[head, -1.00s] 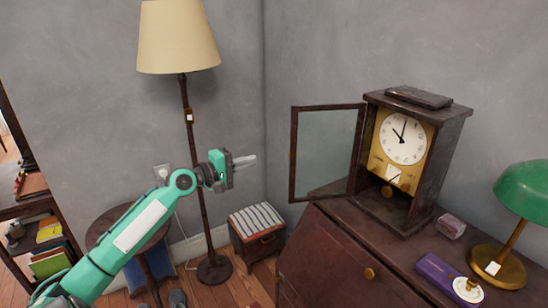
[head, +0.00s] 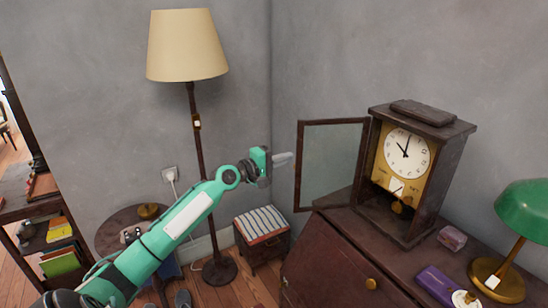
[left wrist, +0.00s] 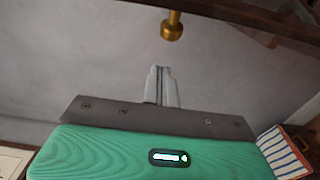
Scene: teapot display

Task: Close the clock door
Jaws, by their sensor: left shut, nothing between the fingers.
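The clock (head: 447,165) stands on the dark wooden desk with its white dial showing. Its glass door (head: 335,160) is open, swung out to the left of the case. My left gripper (head: 284,158) is shut and empty, its fingertips just left of the door's outer edge in the head view; I cannot tell if they touch. In the left wrist view the shut fingers (left wrist: 161,86) point toward a brass knob (left wrist: 172,27) and a dark wooden bar, which seem to belong to the door. My right gripper is not in view.
The desk (head: 335,260) also bears a green lamp (head: 520,210), a purple box (head: 436,282) and a small pinkish box (head: 452,238). A floor lamp (head: 187,45) and a striped stool (head: 261,222) stand behind my left arm.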

